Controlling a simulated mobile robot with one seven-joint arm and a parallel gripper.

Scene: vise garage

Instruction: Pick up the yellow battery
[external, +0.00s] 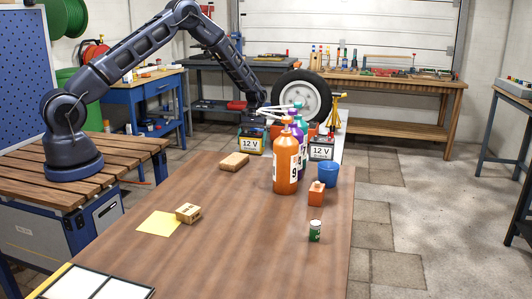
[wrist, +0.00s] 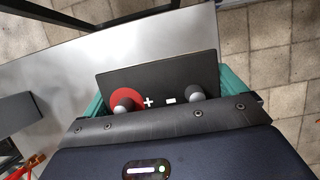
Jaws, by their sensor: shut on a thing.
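A battery with a pale yellowish "12 V" label (external: 251,145) is at the far end of the wooden table, left of the bottles. My gripper (external: 252,126) is over it from above and shut on it. In the wrist view the battery's black top (wrist: 185,68) shows a red-ringed terminal, a grey terminal and plus and minus marks. Teal strips flank it on both sides. A second "12 V" battery (external: 321,150) with a whitish label stands farther right, behind the bottles. I cannot tell whether the held battery touches the surface below.
An orange bottle (external: 286,165) stands before purple and green bottles, close to the right of my gripper. A blue cup (external: 327,174), orange box (external: 316,194), green can (external: 315,231) and wooden blocks (external: 188,213) are on the table (external: 240,240). A wheel (external: 302,98) is behind.

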